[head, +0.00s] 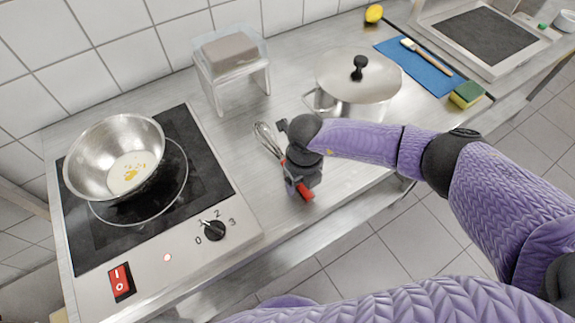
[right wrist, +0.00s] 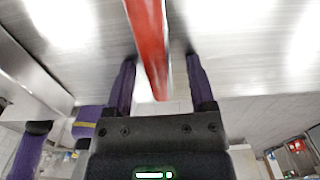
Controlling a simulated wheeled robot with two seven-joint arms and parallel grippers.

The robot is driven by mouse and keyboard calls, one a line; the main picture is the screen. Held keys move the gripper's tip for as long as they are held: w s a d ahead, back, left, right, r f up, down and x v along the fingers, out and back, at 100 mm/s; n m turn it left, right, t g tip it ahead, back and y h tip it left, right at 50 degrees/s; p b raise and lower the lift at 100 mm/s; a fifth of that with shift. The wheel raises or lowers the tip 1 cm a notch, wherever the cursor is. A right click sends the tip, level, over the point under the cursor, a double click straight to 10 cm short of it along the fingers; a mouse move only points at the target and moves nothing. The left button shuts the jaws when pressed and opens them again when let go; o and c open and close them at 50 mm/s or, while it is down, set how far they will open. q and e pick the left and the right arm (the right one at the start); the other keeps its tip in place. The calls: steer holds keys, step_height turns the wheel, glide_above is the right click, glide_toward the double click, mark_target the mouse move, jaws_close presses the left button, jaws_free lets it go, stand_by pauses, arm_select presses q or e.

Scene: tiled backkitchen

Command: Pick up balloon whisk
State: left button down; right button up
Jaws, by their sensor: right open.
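The balloon whisk (head: 266,137) lies on the steel counter, with its wire loops to the upper left and its red handle toward the front edge. My right gripper (head: 291,186) is over the handle and hides its middle. In the right wrist view the red handle (right wrist: 148,40) runs between the two dark fingers of the right gripper (right wrist: 160,64), which are open, with gaps visible on both sides. My left gripper is not in view.
Left is a hotplate (head: 219,177) with a steel bowl (head: 88,150). Behind stand a clear stand (head: 267,78) with a brown block and a lidded pot (head: 335,75). A blue mat (head: 418,66) and sponge (head: 467,95) lie right. The counter's front edge is close.

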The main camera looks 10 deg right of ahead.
steer(key=shift+r, duration=0.1)
jaws_close()
step_height(320, 180, up, 10)
steer(key=p, duration=0.3)
stand_by(0.3)
